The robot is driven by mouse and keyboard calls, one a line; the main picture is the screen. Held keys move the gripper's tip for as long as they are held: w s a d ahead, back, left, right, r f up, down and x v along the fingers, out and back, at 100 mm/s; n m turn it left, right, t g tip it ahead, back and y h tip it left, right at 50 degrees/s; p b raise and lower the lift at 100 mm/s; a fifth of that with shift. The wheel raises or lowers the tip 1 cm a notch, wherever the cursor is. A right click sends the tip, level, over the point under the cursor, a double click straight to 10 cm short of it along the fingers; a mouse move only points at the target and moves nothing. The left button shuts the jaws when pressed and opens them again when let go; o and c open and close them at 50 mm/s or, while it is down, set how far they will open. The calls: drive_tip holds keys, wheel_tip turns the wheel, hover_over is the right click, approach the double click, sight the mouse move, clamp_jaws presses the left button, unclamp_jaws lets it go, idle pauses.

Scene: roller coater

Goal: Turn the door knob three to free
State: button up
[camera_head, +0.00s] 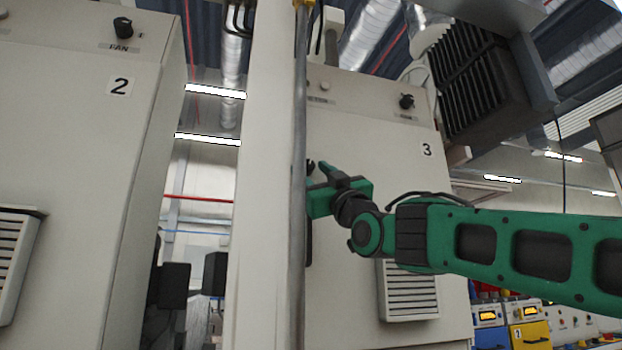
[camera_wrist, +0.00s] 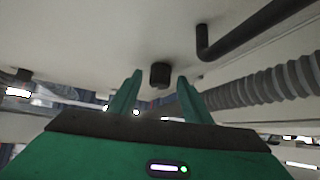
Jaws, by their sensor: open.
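Cabinet door three (camera_head: 370,140) is a pale panel marked "3" in the head view, and it looks closed. Its small dark door knob (camera_head: 310,167) is partly hidden by my gripper (camera_head: 320,174) and lies close to a vertical pole. In the wrist view the black round knob (camera_wrist: 160,75) sticks out of the pale door surface. It appears between the two green fingertips of my gripper (camera_wrist: 160,80), with a gap on each side. My gripper is open and does not visibly touch the knob. The knob's turn angle cannot be told.
A grey vertical pole (camera_head: 299,150) stands just left of my gripper. In the wrist view a black bent bar (camera_wrist: 250,30) and a ribbed grey hose (camera_wrist: 262,88) lie to the right. Cabinet two (camera_head: 75,150) stands at the left. A vent (camera_head: 410,292) sits low on cabinet three.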

drive_tip(key=shift+w+a+r, duration=0.15)
drive_tip(key=shift+w+r, duration=0.1)
drive_tip(key=shift+r, duration=0.05)
drive_tip(key=c, duration=1.1)
drive_tip(key=shift+o, duration=0.2)
drive_tip(key=shift+a+m+t+h, duration=0.1)
drive_tip(key=shift+m+t+h, duration=0.6)
drive_tip(key=shift+m+h, duration=0.5)
drive_tip(key=shift+a+m+t+h, duration=0.1)
drive_tip(key=shift+m+t+h, duration=0.7)
drive_tip(key=shift+m, duration=0.6)
drive_tip(key=shift+m+h, duration=1)
drive_tip(key=o, duration=1.1)
drive_tip(key=shift+d, duration=0.1)
drive_tip(key=shift+c, duration=0.2)
